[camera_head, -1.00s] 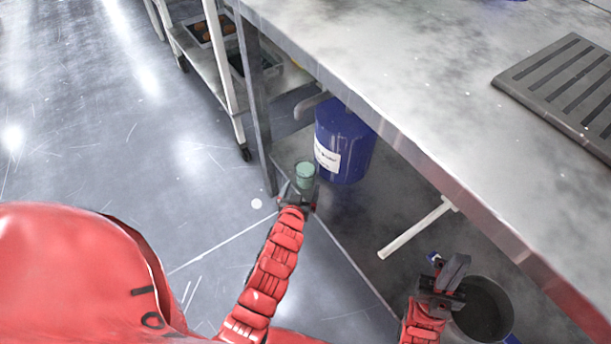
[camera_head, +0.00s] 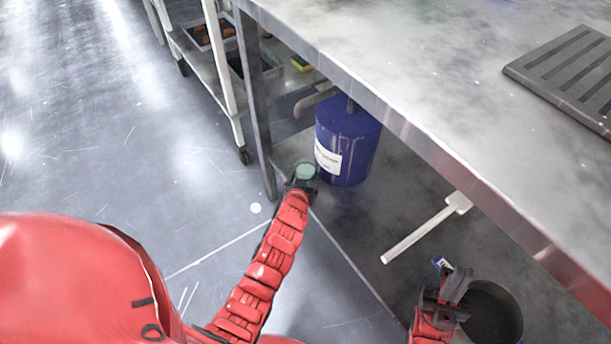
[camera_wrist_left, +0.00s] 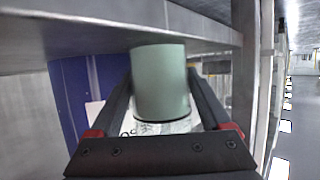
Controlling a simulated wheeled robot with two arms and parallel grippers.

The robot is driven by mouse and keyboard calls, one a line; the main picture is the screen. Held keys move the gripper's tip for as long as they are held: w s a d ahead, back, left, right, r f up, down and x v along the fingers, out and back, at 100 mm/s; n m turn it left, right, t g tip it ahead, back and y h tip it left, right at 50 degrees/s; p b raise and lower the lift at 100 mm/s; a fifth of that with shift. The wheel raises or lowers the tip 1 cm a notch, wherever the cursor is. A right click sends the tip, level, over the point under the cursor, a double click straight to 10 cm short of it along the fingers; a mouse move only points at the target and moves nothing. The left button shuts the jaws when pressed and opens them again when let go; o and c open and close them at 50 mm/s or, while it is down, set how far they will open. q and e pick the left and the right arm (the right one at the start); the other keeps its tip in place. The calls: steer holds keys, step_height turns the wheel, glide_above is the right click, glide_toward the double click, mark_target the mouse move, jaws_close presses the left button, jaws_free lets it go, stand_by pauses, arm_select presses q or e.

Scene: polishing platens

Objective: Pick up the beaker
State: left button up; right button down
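The beaker (camera_head: 305,171) is a small pale green cylinder at the front left corner of the lower shelf, beside a blue drum. My left gripper (camera_head: 303,184) is at the beaker, its fingers on either side. In the left wrist view the beaker (camera_wrist_left: 160,82) stands upright between the two dark fingertips (camera_wrist_left: 161,90). The fingers look very close to its sides; I cannot tell whether they press on it. Whether its base rests on the shelf is unclear.
The blue drum (camera_head: 346,150) stands just right of the beaker. A white paddle (camera_head: 425,230) lies on the lower shelf (camera_head: 375,285). The bucket (camera_head: 518,315) is at the lower right. The tabletop (camera_head: 430,50) overhangs the shelf, and a table leg (camera_head: 258,110) stands left of the beaker.

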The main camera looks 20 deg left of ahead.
arm_select(q)
steer(key=c, duration=1.1)
steer(key=shift+r, duration=0.1)
